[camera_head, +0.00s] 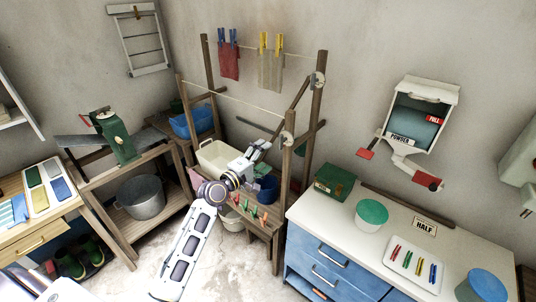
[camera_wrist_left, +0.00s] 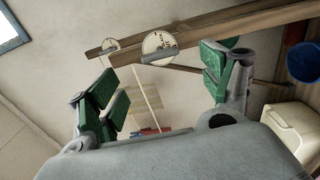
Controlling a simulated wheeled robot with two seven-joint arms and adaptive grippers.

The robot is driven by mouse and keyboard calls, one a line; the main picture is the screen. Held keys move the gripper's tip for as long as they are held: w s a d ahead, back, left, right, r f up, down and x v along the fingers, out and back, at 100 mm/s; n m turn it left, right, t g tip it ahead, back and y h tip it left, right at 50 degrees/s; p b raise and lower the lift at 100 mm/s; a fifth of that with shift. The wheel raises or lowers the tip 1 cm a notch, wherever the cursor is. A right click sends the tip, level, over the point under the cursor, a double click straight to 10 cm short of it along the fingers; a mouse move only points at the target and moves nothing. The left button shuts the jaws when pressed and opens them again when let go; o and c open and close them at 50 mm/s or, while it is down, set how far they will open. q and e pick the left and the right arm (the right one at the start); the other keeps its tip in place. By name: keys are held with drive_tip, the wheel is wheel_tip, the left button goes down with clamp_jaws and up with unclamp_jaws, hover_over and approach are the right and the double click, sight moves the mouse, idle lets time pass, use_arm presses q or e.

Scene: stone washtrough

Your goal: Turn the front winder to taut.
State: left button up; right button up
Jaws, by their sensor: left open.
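The front winder (camera_head: 287,139) is a pale disc with a small handle on the nearer right post of the drying rack. The front line (camera_head: 235,97) runs from it to the left post and hangs empty. My left gripper (camera_head: 263,146) is just left of this winder, apart from it. In the left wrist view the gripper (camera_wrist_left: 163,78) is open and empty, its green pads wide apart. The front winder (camera_wrist_left: 159,47) shows ahead, between the fingers, with a grey handle and small dial marks too small to read. My right gripper is not in view.
The rear winder (camera_head: 318,80) is on the farther post; a red cloth (camera_head: 229,62) and beige cloth (camera_head: 270,72) hang on its line. A cream basin (camera_head: 218,158) and low bench with pegs lie near my arm. The white counter (camera_head: 330,215) stands to the right.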

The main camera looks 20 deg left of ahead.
use_arm(q)
drive_tip(key=shift+s+a, duration=0.2)
drive_tip(key=shift+s, duration=0.35)
drive_tip(key=shift+m, duration=0.3)
